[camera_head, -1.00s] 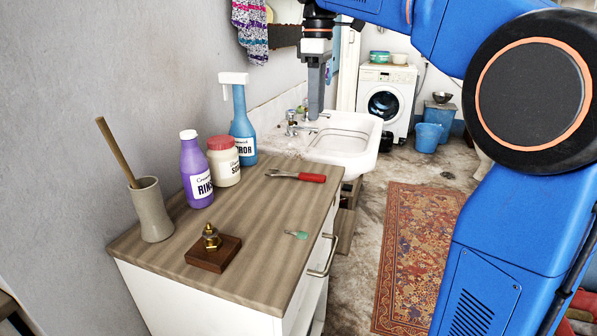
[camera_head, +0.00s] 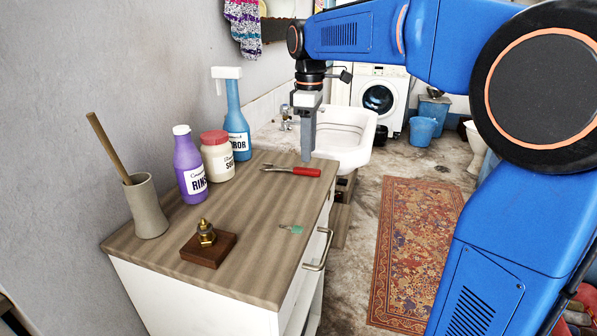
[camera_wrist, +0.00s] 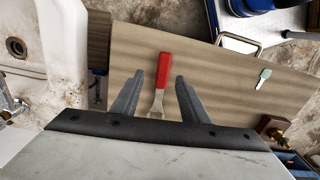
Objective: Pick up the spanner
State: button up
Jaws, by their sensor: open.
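The spanner (camera_head: 290,170) lies flat on the wooden cabinet top (camera_head: 255,225), with a metal head at the left and a red handle at the right. In the wrist view the spanner's red handle (camera_wrist: 163,71) points up the picture and its metal shank runs down between the fingers, with its head hidden behind the gripper body. My gripper (camera_head: 307,158) is above the spanner in the head view, pointing down. In the wrist view my gripper (camera_wrist: 158,92) is open and empty, one finger on each side of the spanner.
A purple bottle (camera_head: 189,165), a cream jar (camera_head: 217,156) and a blue spray bottle (camera_head: 236,125) stand along the wall. A beige pot (camera_head: 146,207) with a stick, a brass piece on a wooden block (camera_head: 208,248) and a green-headed key (camera_head: 291,228) are nearer. The sink (camera_head: 342,137) is behind.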

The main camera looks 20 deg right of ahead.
aim_at(307, 169)
jog(key=f, duration=0.5)
jog(key=shift+s+a, duration=0.2)
jog(key=shift+a, duration=0.1)
jog(key=shift+r, duration=0.1)
grip_shut()
